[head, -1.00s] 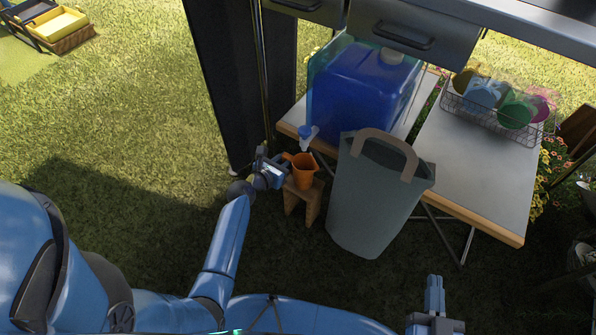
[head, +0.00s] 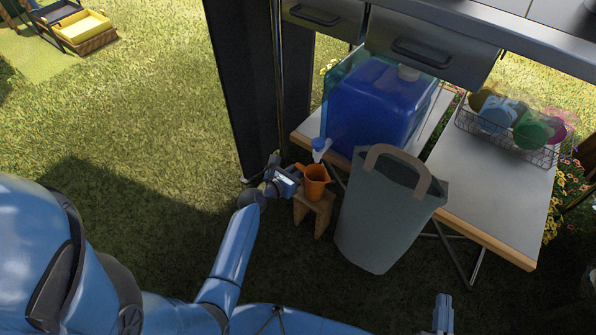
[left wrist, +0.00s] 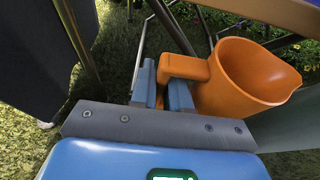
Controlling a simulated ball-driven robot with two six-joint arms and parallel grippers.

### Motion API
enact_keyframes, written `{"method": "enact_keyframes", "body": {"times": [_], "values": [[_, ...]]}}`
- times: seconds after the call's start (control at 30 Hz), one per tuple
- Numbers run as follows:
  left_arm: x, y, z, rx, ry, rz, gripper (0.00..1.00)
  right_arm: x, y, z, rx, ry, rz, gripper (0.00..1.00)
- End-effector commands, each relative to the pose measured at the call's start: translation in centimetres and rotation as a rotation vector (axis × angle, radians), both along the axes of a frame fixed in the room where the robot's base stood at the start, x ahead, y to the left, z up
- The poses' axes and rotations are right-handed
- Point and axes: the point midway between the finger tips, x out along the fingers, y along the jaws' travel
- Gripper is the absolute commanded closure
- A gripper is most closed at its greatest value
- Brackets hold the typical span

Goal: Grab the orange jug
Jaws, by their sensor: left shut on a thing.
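The orange jug (head: 315,182) sits upright above a small wooden stool (head: 313,213), below the spout of a blue water container. I cannot tell whether it touches the stool. My left gripper (head: 290,178) is at the jug's left side. In the left wrist view the jug (left wrist: 248,75) is tilted in the picture, and its handle lies between the fingers of my left gripper (left wrist: 165,88), which is shut on it. My right gripper (head: 443,314) is at the bottom edge, right of centre, far from the jug; its fingers look close together.
A grey-green bag (head: 385,215) stands right of the jug. A wire basket (head: 505,140) of colourful cups is on the right table (head: 490,200). Dark panels stand behind my left gripper. Open grass lies left.

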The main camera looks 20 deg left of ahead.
Motion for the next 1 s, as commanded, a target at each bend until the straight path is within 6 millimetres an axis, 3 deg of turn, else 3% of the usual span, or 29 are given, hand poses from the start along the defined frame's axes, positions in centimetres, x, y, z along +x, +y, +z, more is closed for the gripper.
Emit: {"method": "enact_keyframes", "body": {"times": [0.53, 1.0], "values": [[0.0, 0.0, 3.8, -0.001, -0.002, 0.0, 1.0, 0.0, 0.0, 3.7, 0.0, 0.0, 0.0, 1.0], [-5.4, 2.0, 3.3, -0.003, 0.002, 0.003, 1.0, 0.0, 0.0, 5.4, 0.0, 0.0, 0.0, 1.0]]}}
